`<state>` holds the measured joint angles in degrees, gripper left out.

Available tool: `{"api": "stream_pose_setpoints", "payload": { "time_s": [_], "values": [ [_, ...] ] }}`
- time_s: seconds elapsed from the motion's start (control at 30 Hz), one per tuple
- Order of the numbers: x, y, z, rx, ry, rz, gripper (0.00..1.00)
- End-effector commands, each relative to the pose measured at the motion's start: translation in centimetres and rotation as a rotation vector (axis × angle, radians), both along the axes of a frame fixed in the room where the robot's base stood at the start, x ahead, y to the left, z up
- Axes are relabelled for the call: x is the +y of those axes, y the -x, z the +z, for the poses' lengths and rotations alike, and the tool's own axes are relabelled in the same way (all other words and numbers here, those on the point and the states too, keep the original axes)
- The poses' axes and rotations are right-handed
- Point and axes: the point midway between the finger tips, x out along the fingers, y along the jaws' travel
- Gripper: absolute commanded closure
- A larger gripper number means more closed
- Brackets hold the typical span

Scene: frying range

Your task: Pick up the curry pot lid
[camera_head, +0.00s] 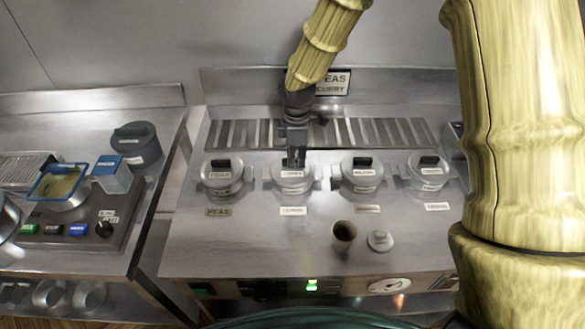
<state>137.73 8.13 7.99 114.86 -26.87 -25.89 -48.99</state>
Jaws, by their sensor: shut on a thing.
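The curry pot lid (291,174) is a round metal lid with a label, on the second pot from the left of a row in the range top. My gripper (294,163) comes down from above and behind, and its fingers are shut on the lid's handle. The fingers hide most of the handle. The lid appears level and on or very near the pot (292,187); I cannot tell whether there is a gap under it.
Lidded pots stand beside it: one at left (221,175) and two at right (361,172), (428,168). An open brown cup (344,235) and a small round lid (380,240) are in front. A slatted grate (380,133) lies behind. The left counter holds a dark lidded pot (137,146).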

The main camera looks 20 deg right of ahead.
Motion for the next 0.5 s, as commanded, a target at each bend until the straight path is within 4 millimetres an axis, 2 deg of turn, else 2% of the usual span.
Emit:
{"api": "stream_pose_setpoints", "payload": {
  "time_s": [0.27,0.5],
  "values": [
    [0.0,0.0,0.1,0.001,0.000,0.000,1.00],
    [0.0,-0.1,1.9,-0.002,-0.002,-0.001,1.00]
  ]
}}
